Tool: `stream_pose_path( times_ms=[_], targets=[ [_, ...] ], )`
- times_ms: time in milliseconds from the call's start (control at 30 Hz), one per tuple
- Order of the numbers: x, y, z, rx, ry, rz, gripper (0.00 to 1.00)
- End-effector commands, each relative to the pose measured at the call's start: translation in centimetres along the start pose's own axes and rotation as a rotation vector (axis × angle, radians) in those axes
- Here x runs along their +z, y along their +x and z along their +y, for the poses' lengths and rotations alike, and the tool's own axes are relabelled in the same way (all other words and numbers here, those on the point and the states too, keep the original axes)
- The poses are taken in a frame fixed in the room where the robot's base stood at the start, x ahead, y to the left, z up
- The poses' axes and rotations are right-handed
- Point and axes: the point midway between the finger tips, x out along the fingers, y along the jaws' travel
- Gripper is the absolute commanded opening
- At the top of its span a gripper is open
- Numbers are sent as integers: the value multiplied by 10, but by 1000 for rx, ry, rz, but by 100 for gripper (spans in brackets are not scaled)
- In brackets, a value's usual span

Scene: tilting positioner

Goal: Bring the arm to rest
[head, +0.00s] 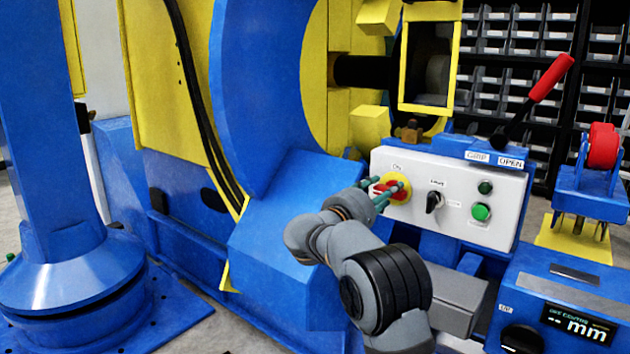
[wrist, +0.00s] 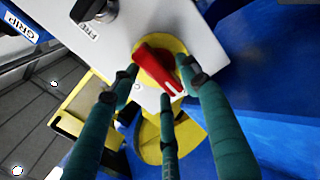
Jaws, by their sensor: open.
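My grey arm (head: 375,280) reaches from the bottom of the head view up to a white control panel (head: 455,190). My gripper (head: 385,193) has green fingers and is at the red-and-yellow rotary switch (head: 393,187) marked ON. In the wrist view my gripper (wrist: 160,82) is open, its fingertips spread around the red handle (wrist: 148,60) of that switch. I cannot tell whether any finger touches it. The fingers partly hide the switch in both views.
The panel also carries a black selector knob (head: 434,201) and a green button (head: 481,212). A red-handled lever (head: 550,80) marked GRIP and OPEN stands above it. The large blue positioner (head: 265,110) is close left of my arm. A blue display box (head: 560,310) stands lower right.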

Motion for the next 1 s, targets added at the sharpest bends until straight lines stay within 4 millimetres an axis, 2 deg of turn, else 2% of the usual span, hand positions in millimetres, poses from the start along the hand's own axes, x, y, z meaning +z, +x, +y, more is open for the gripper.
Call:
stream_pose_path(
  times_ms=[167, 600, 1000],
  targets=[
    [-2, -24, 0, 0, -7, 4, 46],
    [-2, -119, 0, 0, -8, 6, 46],
    [1, -29, 0, 0, -7, -4, 46]
  ],
)
